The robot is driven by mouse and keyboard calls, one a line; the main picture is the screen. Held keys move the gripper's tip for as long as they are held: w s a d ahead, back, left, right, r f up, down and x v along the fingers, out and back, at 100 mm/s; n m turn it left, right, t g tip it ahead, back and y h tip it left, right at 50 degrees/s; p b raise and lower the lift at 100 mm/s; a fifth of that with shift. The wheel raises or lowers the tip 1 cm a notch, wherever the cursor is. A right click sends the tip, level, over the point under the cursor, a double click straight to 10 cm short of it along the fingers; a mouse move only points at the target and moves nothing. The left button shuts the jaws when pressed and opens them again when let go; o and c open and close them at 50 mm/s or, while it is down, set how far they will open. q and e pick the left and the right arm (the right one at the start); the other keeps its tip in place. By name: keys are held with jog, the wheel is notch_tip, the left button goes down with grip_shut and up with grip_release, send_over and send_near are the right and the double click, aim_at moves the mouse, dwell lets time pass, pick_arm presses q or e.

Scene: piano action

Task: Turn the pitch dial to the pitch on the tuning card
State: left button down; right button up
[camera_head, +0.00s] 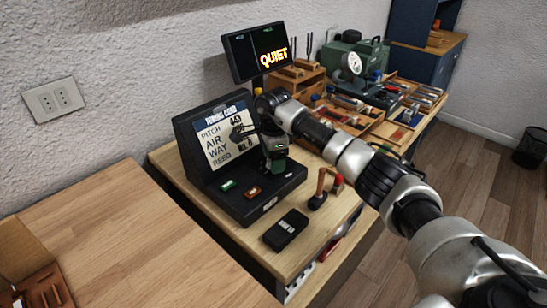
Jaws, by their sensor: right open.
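The tuning card (226,140) stands upright on the black console (187,140). It reads "PITCH", what looks like 443, "AIR", "WAY" and "REED". My right gripper (272,150) is open, pointing down in front of the card's right side and over the console's base. I cannot make out the pitch dial; the gripper and wrist cover that part of the console. I cannot tell whether the gripper touches anything. A screen (257,52) above the console shows "QUIET" in yellow letters. My left gripper is out of view.
Green (227,185) and orange-brown (252,192) pieces sit on the console's front ledge. A black box (286,230) and a red-and-wood tool (320,188) lie in front. A green machine (352,62) and wooden trays crowd the back. The left tabletop (130,245) is mostly clear.

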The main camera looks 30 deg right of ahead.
jog(key=c, duration=0.9)
jog(key=m+p, duration=0.1)
jog(key=m, duration=0.3)
jog(key=shift+r+m, duration=0.1)
jog(key=shift+m, duration=0.2)
jog(key=m+p, duration=0.1)
jog(key=m, duration=0.4)
jog(key=shift+m, duration=0.3)
jog(key=m+p, duration=0.1)
jog(key=m, duration=0.2)
jog(key=shift+m, duration=0.3)
jog(key=m+p, duration=0.1)
jog(key=m, duration=0.2)
jog(key=shift+a+m, duration=0.1)
jog(key=shift+m, duration=0.2)
jog(key=m+p, duration=0.2)
jog(key=m, duration=0.4)
jog(key=shift+m, duration=0.3)
